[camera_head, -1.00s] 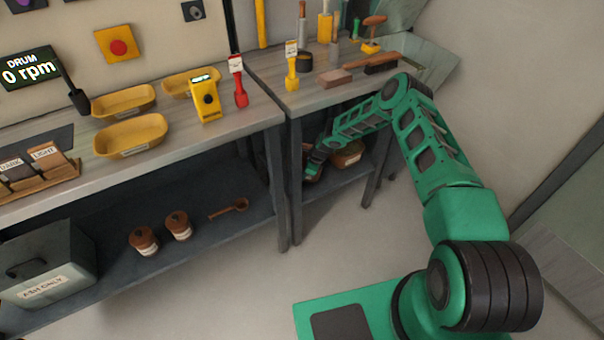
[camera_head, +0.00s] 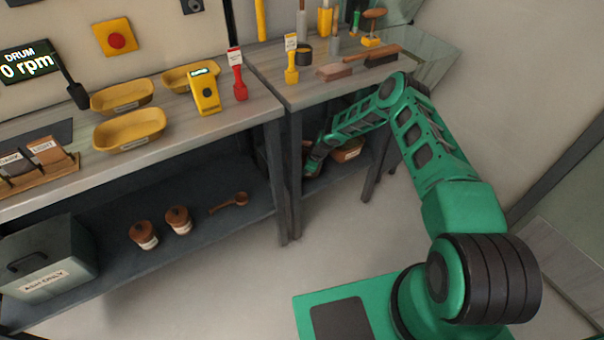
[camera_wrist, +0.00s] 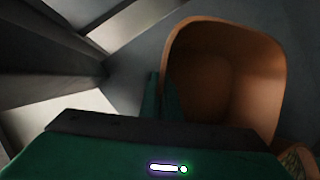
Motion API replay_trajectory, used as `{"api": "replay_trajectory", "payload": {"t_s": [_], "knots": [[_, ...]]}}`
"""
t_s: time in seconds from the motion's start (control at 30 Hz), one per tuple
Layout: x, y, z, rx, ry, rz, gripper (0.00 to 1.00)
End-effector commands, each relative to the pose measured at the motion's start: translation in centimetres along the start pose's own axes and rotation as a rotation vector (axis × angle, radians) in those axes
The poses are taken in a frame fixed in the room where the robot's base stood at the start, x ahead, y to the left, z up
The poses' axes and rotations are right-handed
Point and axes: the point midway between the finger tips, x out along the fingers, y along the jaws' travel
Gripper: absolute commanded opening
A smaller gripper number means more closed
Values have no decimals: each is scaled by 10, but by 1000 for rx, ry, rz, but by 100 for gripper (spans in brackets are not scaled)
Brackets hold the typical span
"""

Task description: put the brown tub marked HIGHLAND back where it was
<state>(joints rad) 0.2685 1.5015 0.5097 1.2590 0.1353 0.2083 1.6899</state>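A brown tub (camera_wrist: 262,85) fills the right of the wrist view, with its open mouth towards the camera and its inside looking empty. In the head view only a bit of brown shows by my gripper (camera_head: 313,166), which is low over the lower shelf under the right bench. In the wrist view dark green finger parts are at the tub's left wall, but whether they pinch it is unclear. A second brown tub (camera_head: 347,154) stands just right of the gripper on that shelf; it holds something greenish. The HIGHLAND marking is not readable.
The bench legs and the top (camera_head: 345,85) closely frame the lower shelf (camera_head: 335,180). Two lidded brown jars (camera_head: 144,236) and a wooden scoop (camera_head: 228,203) are on the left lower shelf, beside a grey ASH ONLY bin (camera_head: 45,265). The floor in front is clear.

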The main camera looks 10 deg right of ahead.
Motion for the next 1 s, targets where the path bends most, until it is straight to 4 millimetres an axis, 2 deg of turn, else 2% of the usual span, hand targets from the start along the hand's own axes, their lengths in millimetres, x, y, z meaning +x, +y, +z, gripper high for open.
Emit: {"api": "replay_trajectory", "payload": {"t_s": [0.33,0.4,0.43,0.77,0.87,1.0], "knots": [[6,0,-2,0,0,0,0],[5,0,-2,-1,0,0,20],[5,0,-2,-1,0,0,25],[4,0,-1,-1,0,0,25],[-4,-1,1,-3,0,0,25],[-24,-1,7,-8,-1,2,25]]}}
